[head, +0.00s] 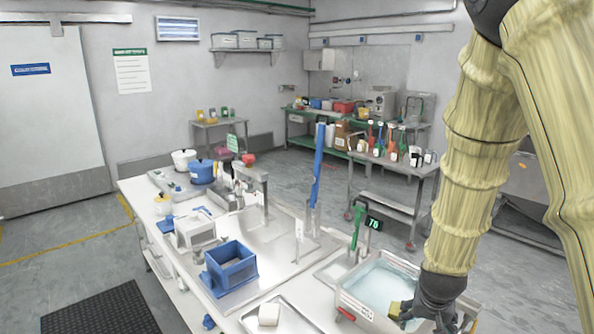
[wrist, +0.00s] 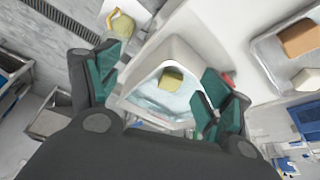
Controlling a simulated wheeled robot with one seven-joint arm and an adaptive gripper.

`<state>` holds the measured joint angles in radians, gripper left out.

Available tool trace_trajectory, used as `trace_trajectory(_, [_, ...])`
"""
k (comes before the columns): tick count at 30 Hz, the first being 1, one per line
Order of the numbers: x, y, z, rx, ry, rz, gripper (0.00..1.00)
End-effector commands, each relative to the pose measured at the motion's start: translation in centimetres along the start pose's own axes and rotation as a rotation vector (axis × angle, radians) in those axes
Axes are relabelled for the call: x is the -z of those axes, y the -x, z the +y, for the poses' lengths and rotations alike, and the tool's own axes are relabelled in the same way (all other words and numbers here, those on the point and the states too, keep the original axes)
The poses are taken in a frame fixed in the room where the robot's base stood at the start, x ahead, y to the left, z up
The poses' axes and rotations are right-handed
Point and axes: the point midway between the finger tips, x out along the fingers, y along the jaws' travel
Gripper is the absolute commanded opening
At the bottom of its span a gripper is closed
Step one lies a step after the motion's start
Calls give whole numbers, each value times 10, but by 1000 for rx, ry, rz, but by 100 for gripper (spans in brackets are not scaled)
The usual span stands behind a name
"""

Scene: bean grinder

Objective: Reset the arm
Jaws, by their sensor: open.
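My dark gripper (head: 430,308) hangs at the lower right of the head view, over the near end of a white basin (head: 345,298) of pale bluish water. In the wrist view its two green-padded fingers (wrist: 168,65) are spread apart with nothing held between them. A yellowish block, like a sponge (wrist: 172,78), lies in the basin below, in the gap between the fingers. In the head view the yellow block (head: 396,310) shows just left of the gripper. My arm hides part of the basin's right side.
A metal tray (head: 250,323) with a pale block (head: 268,314) lies left of the basin. A blue crate (head: 231,268), a sink (head: 262,228) and a green-handled brush (head: 357,222) stand farther along the counter. A cart (head: 395,178) with bottles is behind. Floor at left is mostly clear.

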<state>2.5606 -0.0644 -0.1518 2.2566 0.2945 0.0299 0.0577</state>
Motion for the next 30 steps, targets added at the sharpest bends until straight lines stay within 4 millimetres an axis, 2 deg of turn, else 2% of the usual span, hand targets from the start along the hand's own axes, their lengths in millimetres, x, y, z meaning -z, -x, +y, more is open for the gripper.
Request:
trace_trajectory(7, [-33,-38,4,-12,39,-29,79])
trace_trajectory(11, [-58,-64,6,-18,68,-51,79])
trace_trajectory(14, [-86,-92,9,-22,98,-75,79])
trace_trajectory(21, [-167,-157,17,-20,183,-140,79])
trace_trajectory(30, [-276,-218,30,5,274,-225,79])
